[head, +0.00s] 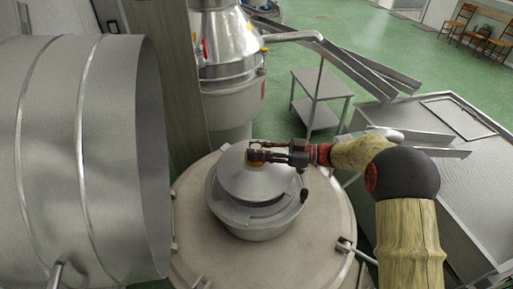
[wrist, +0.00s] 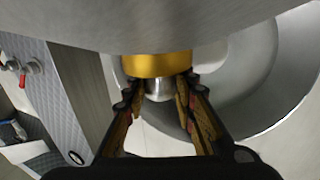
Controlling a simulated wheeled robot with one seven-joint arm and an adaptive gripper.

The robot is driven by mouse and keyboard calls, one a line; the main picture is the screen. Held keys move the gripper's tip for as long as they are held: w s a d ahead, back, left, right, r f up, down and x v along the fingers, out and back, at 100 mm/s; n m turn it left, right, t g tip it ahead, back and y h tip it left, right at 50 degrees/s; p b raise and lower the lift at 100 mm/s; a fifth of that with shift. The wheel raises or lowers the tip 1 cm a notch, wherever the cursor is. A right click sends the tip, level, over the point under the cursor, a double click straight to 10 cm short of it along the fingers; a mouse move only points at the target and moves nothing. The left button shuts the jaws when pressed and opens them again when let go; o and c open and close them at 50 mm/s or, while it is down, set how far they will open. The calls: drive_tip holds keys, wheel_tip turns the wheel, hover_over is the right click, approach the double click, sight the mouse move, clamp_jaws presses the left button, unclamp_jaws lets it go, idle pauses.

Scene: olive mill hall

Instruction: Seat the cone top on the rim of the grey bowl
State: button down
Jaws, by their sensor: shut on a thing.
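The cone top (head: 243,182) is a smooth grey metal cone over the grey bowl (head: 255,228) in the head view. My gripper (head: 262,153) comes in from the right and is shut on the knob at the cone's peak. In the wrist view my gripper (wrist: 157,92) has its fingers either side of the knob, below a brass-coloured collar (wrist: 158,66). The cone top (wrist: 150,25) fills the upper edge there, and part of the bowl (wrist: 283,75) shows behind. I cannot tell whether the cone touches the rim all round.
The bowl stands on a wide round pale metal lid (head: 195,235) with clamps at its edge. A large steel drum (head: 95,160) is close on the left. A steel separator (head: 232,95) stands behind. A metal tank (head: 450,185) is at the right, and a small trolley (head: 320,84) stands behind.

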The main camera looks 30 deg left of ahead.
sight(291, 170)
drive_tip(key=shift+f+b, duration=1.25)
drive_tip(key=shift+f, duration=1.4)
drive_tip(key=shift+f, duration=0.25)
drive_tip(key=c, duration=1.6)
unclamp_jaws()
drive_tip(key=shift+s+d, duration=0.1)
drive_tip(key=shift+o, duration=1.1)
drive_tip(key=shift+f, duration=0.1)
drive_tip(key=shift+f, duration=0.2)
drive_tip(key=v, duration=1.2)
drive_tip(key=shift+r, duration=0.15)
